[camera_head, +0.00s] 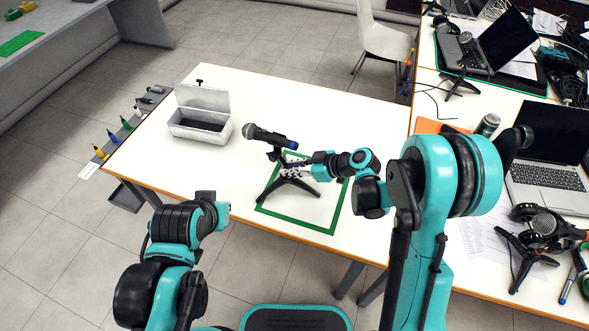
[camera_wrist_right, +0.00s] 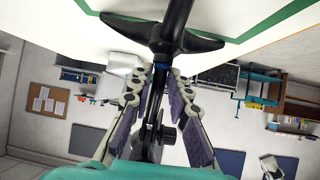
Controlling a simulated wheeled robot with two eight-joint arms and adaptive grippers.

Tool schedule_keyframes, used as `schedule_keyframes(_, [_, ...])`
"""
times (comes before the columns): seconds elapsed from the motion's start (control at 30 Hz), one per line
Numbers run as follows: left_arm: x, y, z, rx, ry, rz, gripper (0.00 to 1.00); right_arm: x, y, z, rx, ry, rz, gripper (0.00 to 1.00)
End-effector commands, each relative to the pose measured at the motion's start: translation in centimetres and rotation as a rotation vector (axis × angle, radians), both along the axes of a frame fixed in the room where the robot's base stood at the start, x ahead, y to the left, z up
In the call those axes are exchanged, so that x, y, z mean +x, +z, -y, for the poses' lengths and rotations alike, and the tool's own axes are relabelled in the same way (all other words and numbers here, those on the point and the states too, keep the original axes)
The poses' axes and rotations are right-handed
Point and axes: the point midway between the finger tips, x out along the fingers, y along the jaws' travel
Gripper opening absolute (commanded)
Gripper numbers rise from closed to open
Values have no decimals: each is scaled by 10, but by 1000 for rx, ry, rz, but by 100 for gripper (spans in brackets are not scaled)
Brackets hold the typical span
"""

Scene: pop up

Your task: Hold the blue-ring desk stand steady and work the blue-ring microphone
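A dark microphone (camera_head: 267,134) with a blue ring rests in the clip of a black desk stand (camera_head: 287,186), its head pointing left. The stand's legs spread inside a green square outline on the white table. My right gripper (camera_head: 291,163) is beside the stand's post from the right. In the right wrist view its two fingers (camera_wrist_right: 161,84) lie on either side of the black post (camera_wrist_right: 177,22), with narrow gaps seeming to show; a blue band shows on the post. My left arm is low at the left; its fingers do not show.
A white open-lidded box (camera_head: 200,128) stands left of the microphone. Pens and small items sit in a tray along the table's left edge. The right-hand desk is crowded with laptops (camera_head: 548,180), headphones, cables and another microphone. The table's back middle is clear.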

Motion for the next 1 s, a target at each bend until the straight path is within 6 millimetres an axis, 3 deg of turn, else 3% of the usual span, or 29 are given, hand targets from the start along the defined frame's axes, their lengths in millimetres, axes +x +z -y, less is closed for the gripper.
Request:
schedule_keyframes(0.13, [0,1,0,0,0,0,0,0,1,0,0,0,0,2])
schedule_keyframes(0.17, [0,1,0,0,0,0,0,0,1,0,2,-1,0,13])
schedule_keyframes(0.2, [0,1,0,0,0,0,0,0,1,0,2,-1,0,3])
schedule_keyframes(0.23, [0,1,0,0,0,0,0,0,1,0,2,-1,0,0])
schedule_keyframes(1.0, [0,0,0,0,0,0,0,0,0,1,-2,1,-1,0])
